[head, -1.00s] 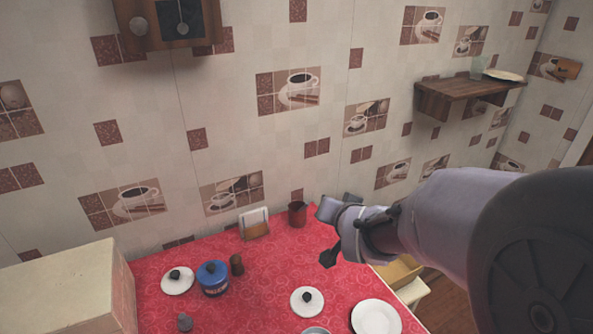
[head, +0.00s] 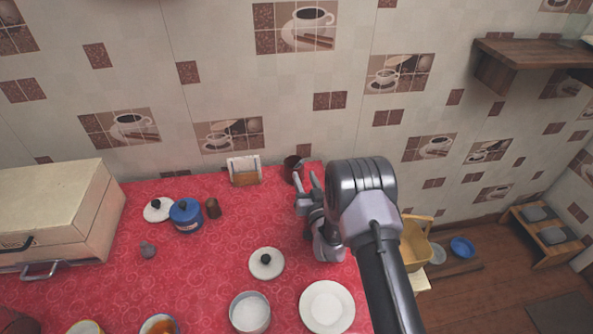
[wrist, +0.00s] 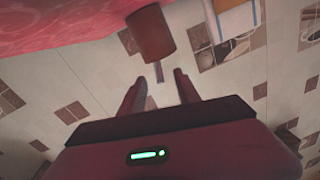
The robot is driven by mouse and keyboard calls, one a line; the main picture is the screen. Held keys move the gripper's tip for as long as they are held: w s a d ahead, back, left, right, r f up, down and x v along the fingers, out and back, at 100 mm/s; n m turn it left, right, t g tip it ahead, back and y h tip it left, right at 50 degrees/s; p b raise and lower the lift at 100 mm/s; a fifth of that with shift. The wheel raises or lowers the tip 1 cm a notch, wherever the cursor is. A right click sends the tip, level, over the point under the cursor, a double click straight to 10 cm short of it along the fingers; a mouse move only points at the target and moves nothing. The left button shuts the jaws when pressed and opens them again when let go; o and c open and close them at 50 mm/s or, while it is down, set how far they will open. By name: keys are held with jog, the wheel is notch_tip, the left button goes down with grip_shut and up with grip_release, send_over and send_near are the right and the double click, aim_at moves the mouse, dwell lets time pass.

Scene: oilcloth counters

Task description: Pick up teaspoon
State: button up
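A dark red cup (head: 291,169) stands at the back edge of the red counter. In the wrist view the cup (wrist: 151,35) appears upside down, beyond my fingertips. A thin brownish strip (wrist: 158,72) shows just off the cup's rim, between my fingers; it may be the teaspoon's handle, but I cannot tell it from a wall tile. No teaspoon is clearly seen in the head view. My gripper (head: 308,184) is close to the cup, on its right. In the wrist view my gripper (wrist: 159,76) is open, with nothing touching its fingers.
A napkin holder (head: 244,171) stands left of the cup. A blue pot (head: 186,215), white lid (head: 266,263), white plate (head: 327,306) and pan (head: 250,312) are on the counter (head: 215,270). A cream bread box (head: 60,205) is at left. The tiled wall is close behind.

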jog(key=b+x, duration=0.1)
jog(key=x, duration=0.3)
jog(key=shift+w+d+r, duration=0.1)
jog(key=shift+w+r, duration=0.05)
jog(key=shift+w, duration=0.2)
grip_shut()
jog(key=shift+r, duration=0.1)
notch_tip(320, 180, up, 10)
jog(key=p, duration=0.3)
jog(key=s+d+r+m+h, duration=0.3)
jog(key=s+d+r+h, duration=0.2)
jog(key=s+d+r, duration=0.7)
jog(key=s+d, duration=0.2)
jog(key=s, duration=0.1)
jog(key=shift+s+d+t, duration=0.3)
jog(key=shift+d, duration=0.1)
jog(key=shift+r, duration=0.1)
